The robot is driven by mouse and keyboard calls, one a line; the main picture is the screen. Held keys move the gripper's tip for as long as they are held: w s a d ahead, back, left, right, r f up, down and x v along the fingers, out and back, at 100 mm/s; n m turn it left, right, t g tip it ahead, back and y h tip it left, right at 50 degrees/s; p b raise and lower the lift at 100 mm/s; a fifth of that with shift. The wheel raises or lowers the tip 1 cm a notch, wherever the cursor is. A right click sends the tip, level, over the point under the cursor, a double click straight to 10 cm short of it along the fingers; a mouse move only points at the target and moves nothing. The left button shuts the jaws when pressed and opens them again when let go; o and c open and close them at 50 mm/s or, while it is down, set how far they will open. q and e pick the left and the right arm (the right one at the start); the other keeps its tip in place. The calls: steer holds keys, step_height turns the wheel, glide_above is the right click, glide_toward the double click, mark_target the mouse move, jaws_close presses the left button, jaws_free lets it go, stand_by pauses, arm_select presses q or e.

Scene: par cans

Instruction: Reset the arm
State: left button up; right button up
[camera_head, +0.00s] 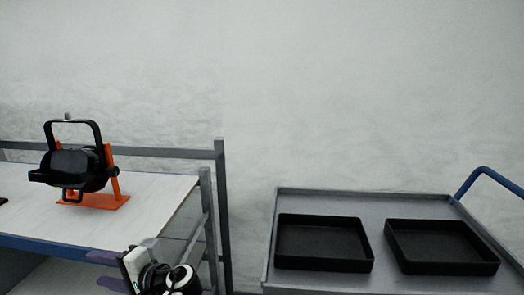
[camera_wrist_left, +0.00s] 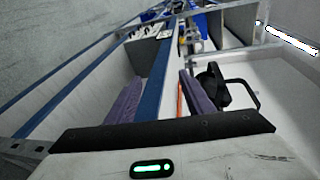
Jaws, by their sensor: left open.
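My left gripper (camera_head: 104,271) is at the bottom of the head view, beside the front edge of the shelf table (camera_head: 150,215). Its two purple fingers are apart with nothing between them. The left wrist view also shows this open gripper (camera_wrist_left: 160,98). A black par can (camera_head: 77,168) with a black yoke sits upright on an orange stand (camera_head: 105,201) on the table, farther back than the gripper. In the left wrist view the par can (camera_wrist_left: 211,86) is to the right of the fingers, partly hidden by the right one. My right gripper is not in view.
A grey cart (camera_head: 378,212) with a blue handle (camera_head: 484,172) stands at the right. It carries two empty black trays, a left one (camera_head: 323,268) and a right one (camera_head: 440,271). A grey post (camera_head: 222,200) rises at the table's right end. The white tabletop right of the stand is clear.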

arm_select(q)
steer(key=s+d+f+m+t+h, duration=0.1)
steer(key=s+d+f+h, duration=0.25)
steer(key=f, duration=0.55)
steer(key=s+d+f+t+h, duration=0.1)
steer(key=s+d+f+h, duration=0.2)
steer(key=s+f, duration=0.35)
steer(key=s+d+f+m+t+h, duration=0.1)
steer(key=s+d+f+h, duration=0.25)
steer(key=f, duration=0.65)
steer(key=s+d+n+t+h, duration=0.1)
steer(key=s+d+n+h, duration=0.2)
steer(key=s+d+h, duration=0.4)
steer(key=s+d, duration=0.5)
steer(key=s, duration=0.3)
steer(key=shift+s+f+n+h, duration=0.2)
steer(key=shift+f+n+h, duration=0.1)
steer(key=shift+n, duration=0.1)
steer(key=shift+d, duration=0.1)
